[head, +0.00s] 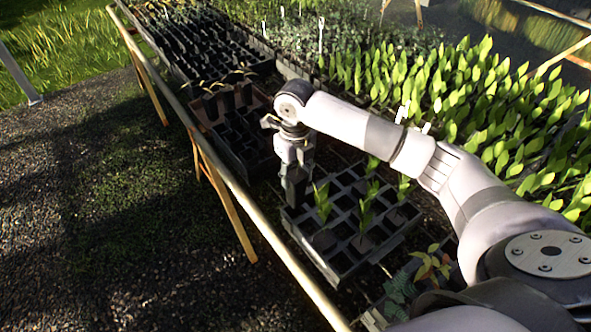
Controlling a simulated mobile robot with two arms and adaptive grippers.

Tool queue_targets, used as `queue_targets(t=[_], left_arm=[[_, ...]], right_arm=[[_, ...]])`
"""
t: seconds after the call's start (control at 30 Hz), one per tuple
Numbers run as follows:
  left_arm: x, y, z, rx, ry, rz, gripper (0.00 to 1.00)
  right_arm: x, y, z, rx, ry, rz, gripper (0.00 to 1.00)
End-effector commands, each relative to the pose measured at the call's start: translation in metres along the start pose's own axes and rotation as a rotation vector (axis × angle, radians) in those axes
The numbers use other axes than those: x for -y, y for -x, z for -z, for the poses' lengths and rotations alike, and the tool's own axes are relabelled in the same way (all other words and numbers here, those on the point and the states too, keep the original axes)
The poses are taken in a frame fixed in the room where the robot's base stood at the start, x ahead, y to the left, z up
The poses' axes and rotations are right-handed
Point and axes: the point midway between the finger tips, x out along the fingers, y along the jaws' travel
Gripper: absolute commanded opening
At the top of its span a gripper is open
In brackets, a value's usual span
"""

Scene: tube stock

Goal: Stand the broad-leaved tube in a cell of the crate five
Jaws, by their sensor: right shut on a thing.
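My right gripper (294,168) points down over the left back corner of a black celled crate (327,262). It is shut on a dark tube (294,191), which looks upright at that corner. The leaves of this tube are hidden by the gripper, and I cannot tell how deep its lower end sits in a cell. Several green-leaved plants stand in this crate, and other cells look empty. No readable number shows on the crate. My left gripper is out of view.
Another dark crate (228,144) stands behind, to the left. Dense leafy plants (470,95) fill the right back. A wooden rail (262,215) edges the bench on the left.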

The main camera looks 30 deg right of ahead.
Motion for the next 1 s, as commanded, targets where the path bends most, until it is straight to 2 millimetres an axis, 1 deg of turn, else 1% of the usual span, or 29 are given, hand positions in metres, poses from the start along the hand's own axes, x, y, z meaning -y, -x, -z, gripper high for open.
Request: queue_targets(t=[0.1, 0.27, 0.63, 0.77, 1.0], left_arm=[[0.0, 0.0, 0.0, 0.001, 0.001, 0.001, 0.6], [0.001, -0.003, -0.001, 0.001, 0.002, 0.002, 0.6], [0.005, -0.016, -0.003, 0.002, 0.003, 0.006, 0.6], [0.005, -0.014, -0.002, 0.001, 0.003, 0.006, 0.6], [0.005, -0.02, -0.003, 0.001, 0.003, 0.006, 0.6]], right_arm=[[0.001, -0.002, 0.0, 0.0, -0.03, -0.001, 0.0], [0.001, -0.006, 0.0, 0.0, -0.029, -0.001, 0.0], [0.001, -0.026, 0.0, 0.001, -0.027, -0.001, 0.0], [0.001, -0.025, -0.001, 0.001, -0.026, 0.0, 0.0], [0.001, -0.03, -0.001, 0.001, -0.026, -0.001, 0.0]])
